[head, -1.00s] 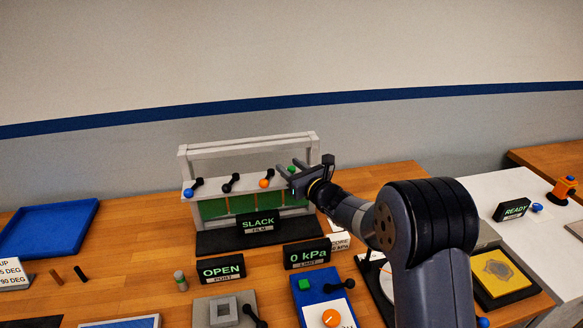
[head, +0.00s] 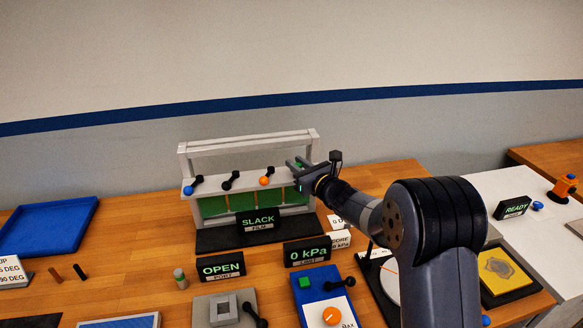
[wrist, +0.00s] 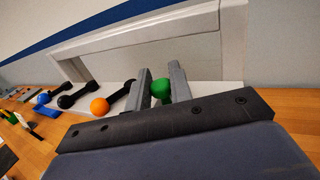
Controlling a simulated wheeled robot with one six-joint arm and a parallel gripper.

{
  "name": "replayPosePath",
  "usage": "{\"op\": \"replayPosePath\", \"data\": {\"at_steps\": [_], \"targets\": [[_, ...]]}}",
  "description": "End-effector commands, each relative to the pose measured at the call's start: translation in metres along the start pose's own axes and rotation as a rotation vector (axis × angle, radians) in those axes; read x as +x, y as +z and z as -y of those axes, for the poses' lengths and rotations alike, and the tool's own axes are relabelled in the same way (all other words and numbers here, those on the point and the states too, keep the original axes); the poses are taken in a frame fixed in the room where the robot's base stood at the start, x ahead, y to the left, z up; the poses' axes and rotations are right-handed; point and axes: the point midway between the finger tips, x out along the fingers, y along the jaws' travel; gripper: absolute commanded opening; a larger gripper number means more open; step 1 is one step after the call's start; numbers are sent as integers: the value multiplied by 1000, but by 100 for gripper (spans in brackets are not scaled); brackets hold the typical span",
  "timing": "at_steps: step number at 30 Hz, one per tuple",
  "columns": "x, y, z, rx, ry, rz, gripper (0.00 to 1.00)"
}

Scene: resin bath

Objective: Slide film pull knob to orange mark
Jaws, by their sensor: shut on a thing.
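The film stand is a pale frame (head: 250,142) with a white shelf and green film (head: 214,206) below it, behind a display reading SLACK (head: 258,221). Along the shelf are black levers with a blue ball (head: 189,190), a black ball (head: 227,186) and an orange ball (head: 264,181). My gripper (head: 298,163) is at the shelf's right end. In the wrist view, my gripper (wrist: 162,88) is shut on a green knob (wrist: 162,90), which sits between its two fingers. The orange ball (wrist: 100,105) is just left of the fingers.
Displays reading OPEN (head: 221,267) and 0 kPa (head: 308,251) stand in front of the film stand. A blue box with an orange dial (head: 331,316) is nearer. A blue tray (head: 47,228) lies at the left. Bare wood shows between the tray and stand.

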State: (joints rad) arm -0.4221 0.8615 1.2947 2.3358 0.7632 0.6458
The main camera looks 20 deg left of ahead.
Motion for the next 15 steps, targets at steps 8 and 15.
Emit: {"op": "replayPosePath", "data": {"at_steps": [8, 15], "targets": [[-20, -1, 47, -2, -3, 2, 0], [-21, 1, 50, 0, -2, 1, 0]]}}
